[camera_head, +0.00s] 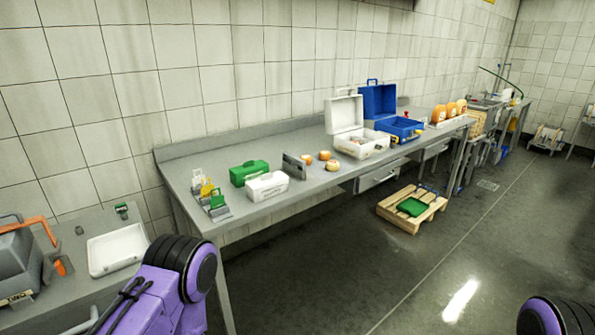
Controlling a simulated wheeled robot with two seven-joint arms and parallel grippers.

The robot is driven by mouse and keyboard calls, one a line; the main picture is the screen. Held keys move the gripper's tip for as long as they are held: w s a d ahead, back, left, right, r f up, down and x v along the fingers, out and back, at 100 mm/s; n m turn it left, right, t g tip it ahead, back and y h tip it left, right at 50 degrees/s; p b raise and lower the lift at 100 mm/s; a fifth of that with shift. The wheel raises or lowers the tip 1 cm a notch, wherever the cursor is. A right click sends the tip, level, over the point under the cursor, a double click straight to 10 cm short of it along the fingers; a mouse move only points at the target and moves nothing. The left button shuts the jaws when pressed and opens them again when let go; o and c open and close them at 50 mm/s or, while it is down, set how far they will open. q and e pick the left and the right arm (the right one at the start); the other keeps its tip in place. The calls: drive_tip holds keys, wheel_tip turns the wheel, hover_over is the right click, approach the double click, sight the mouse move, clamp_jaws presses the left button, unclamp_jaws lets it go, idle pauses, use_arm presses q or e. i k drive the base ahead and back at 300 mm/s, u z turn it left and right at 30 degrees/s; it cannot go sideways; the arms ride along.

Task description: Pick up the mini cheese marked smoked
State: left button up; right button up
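Three small round orange-brown items, which look like mini cheeses, sit on the long grey metal table. One is at the left (307,159), one at the back right (325,155), and one at the front right (332,166). Any marking on them is too small to read, so I cannot tell which is smoked. Only purple and black parts of my arms show at the bottom left and bottom right. Neither gripper is in view, and both visible arm parts are well apart from the cheeses.
A grey upright block (294,166) stands just left of the cheeses, beside a white box (267,186) and green case (249,173). An open white case (361,145) and blue toolbox (400,127) stand to the right. A wooden pallet (398,217) lies on the floor.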

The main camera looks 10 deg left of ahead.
sight(307, 159)
drive_tip(key=z, duration=0.75)
drive_tip(key=i, duration=1.2)
drive_tip(key=u, duration=0.25)
